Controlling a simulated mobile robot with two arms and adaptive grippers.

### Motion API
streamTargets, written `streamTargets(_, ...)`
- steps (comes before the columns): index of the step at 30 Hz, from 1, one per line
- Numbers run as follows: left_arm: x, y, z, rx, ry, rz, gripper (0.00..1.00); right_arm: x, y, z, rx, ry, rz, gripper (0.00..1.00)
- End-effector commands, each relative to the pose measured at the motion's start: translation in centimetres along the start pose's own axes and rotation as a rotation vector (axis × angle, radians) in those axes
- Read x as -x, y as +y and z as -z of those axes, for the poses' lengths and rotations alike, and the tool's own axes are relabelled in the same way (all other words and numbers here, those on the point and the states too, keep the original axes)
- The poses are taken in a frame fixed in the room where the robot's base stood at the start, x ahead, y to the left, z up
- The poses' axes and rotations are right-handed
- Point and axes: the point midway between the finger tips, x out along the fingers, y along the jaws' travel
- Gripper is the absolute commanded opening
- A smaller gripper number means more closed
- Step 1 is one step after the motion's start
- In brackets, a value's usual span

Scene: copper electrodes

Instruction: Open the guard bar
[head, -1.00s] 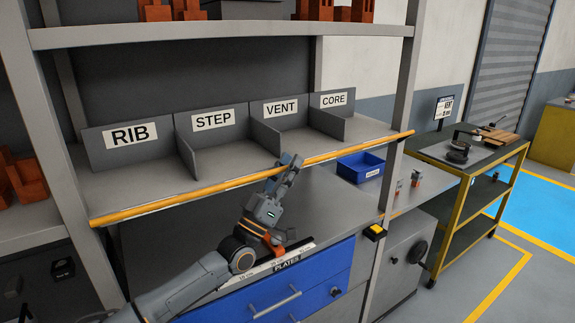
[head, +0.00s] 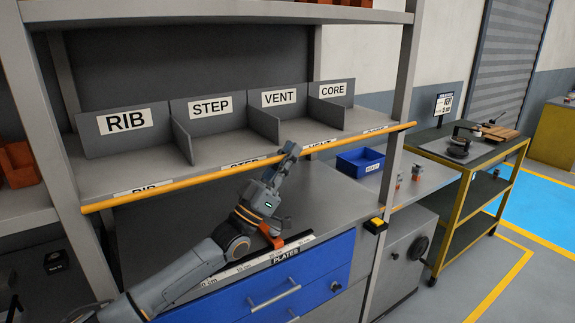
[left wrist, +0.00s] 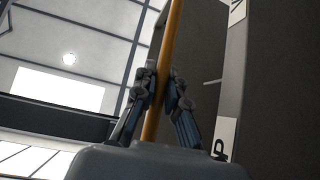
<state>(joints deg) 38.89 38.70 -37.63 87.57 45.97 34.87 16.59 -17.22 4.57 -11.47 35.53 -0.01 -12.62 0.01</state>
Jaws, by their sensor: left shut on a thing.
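The guard bar (head: 215,178) is a long yellow-orange rod running across the front of the labelled shelf, between the rack's posts. My left gripper (head: 291,150) reaches up from below and is shut on the bar, right of its middle. In the left wrist view the bar (left wrist: 163,85) passes between the two fingers of my left gripper (left wrist: 162,92). Labels on the shelf's front edge show just above the bar, partly covered by it. My right gripper is not in view.
Dividers form bays marked RIB, STEP, VENT and CORE on the shelf (head: 215,155). Below are a worktop with a blue bin (head: 361,161) and a blue drawer unit (head: 270,285) marked PLATES. A yellow-framed cart (head: 465,165) stands at the right. The bays look empty.

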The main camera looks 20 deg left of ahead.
Motion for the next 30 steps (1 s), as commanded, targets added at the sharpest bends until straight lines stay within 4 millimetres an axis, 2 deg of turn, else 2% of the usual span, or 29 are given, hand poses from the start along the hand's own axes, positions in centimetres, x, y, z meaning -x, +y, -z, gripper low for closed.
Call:
streamTargets(1, 0.6, -0.2, -0.6, -0.017, -0.001, -0.013, 0.0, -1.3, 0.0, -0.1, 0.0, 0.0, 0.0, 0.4)
streamTargets(15, 1.8, 0.5, -1.8, -0.251, -0.003, -0.243, 0.0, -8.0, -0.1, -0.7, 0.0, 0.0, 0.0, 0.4)
streamTargets(21, 2.2, 0.6, -2.2, -0.36, -0.005, -0.353, 0.0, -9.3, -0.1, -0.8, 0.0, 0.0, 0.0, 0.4)
streamTargets(30, 2.6, 0.7, -2.6, -0.465, -0.004, -0.459, 0.0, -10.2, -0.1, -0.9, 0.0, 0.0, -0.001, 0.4)
